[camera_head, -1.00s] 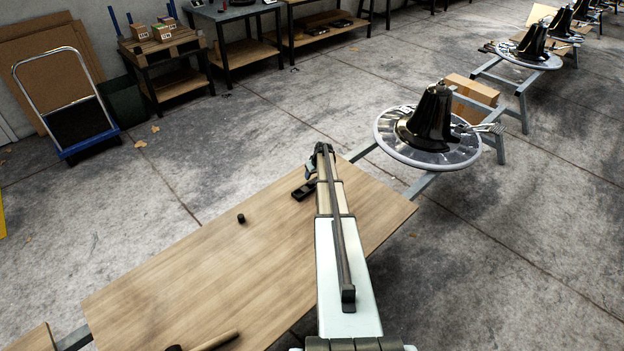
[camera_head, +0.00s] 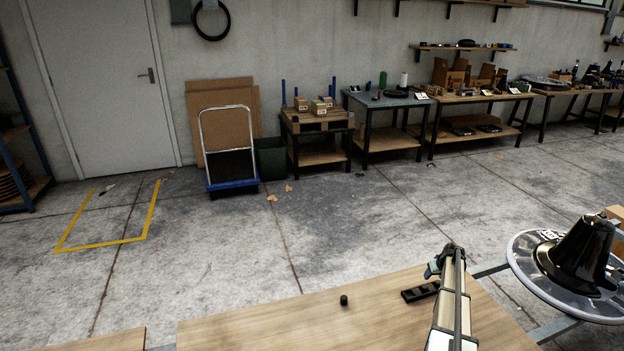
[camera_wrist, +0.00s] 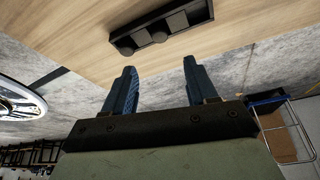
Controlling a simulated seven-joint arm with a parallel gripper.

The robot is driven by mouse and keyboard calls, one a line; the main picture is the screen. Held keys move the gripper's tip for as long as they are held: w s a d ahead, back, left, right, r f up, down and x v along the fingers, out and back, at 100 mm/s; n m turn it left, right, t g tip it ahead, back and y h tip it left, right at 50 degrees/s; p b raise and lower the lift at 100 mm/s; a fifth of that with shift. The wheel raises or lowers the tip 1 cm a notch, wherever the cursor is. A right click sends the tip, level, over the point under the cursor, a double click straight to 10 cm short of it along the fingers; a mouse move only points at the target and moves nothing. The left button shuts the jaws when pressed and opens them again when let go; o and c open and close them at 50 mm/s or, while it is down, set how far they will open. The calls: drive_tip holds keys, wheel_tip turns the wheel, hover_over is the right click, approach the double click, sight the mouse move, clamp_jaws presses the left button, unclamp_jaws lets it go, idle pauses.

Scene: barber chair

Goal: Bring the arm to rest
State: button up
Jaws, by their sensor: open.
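My gripper shows in the wrist view (camera_wrist: 158,92), with its two blue fingers apart and nothing between them. In the head view my arm reaches up from the lower right over the wooden table (camera_head: 300,318). The end of the arm lies near the table's far right part, where the gripper (camera_head: 432,269) is small and partly hidden. In the wrist view the tray (camera_wrist: 160,28) is apart from the fingertips. A small black cylinder (camera_head: 344,300) stands on the table further left.
A black bell-shaped part on a round metal plate (camera_head: 522,268) stands right of the table. A blue-based trolley (camera_head: 232,185), a green bin (camera_head: 271,160) and workbenches (camera_head: 395,103) line the wall. Open concrete floor lies between them and the table.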

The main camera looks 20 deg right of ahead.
drive_tip(key=s+a+f+m+g+y, duration=0.1)
drive_tip(key=s+a+f+g, duration=0.1)
drive_tip(key=s+a, duration=0.7)
drive_tip(key=s+a+f+m+g+y, duration=0.1)
drive_tip(key=s+a+f, duration=0.3)
drive_tip(key=s+a, duration=0.6)
drive_tip(key=s+a+f+m+g, duration=0.1)
drive_tip(key=s+a+f+g, duration=0.2)
drive_tip(key=s+a, duration=0.7)
drive_tip(key=shift+s+a+f+g+y, duration=0.1)
drive_tip(key=shift+a+g+y, duration=0.1)
drive_tip(key=shift+a, duration=1.65)
drive_tip(key=shift+s+a+g+y, duration=0.1)
drive_tip(key=shift+a+y, duration=0.1)
drive_tip(key=shift+a, duration=1.65)
drive_tip(key=s+a+f+n+g, duration=0.2)
drive_tip(key=s+a+n, duration=0.1)
drive_tip(key=s+a, duration=0.6)
drive_tip(key=s+a+f+n+g+h, duration=0.1)
drive_tip(key=s+a+f+n+g, duration=0.1)
drive_tip(key=s+a, duration=0.8)
drive_tip(key=a+n, duration=0.1)
drive_tip(key=a, duration=0.3)
drive_tip(key=shift+s+f+g+h, duration=0.3)
drive_tip(key=shift+f, duration=0.05)
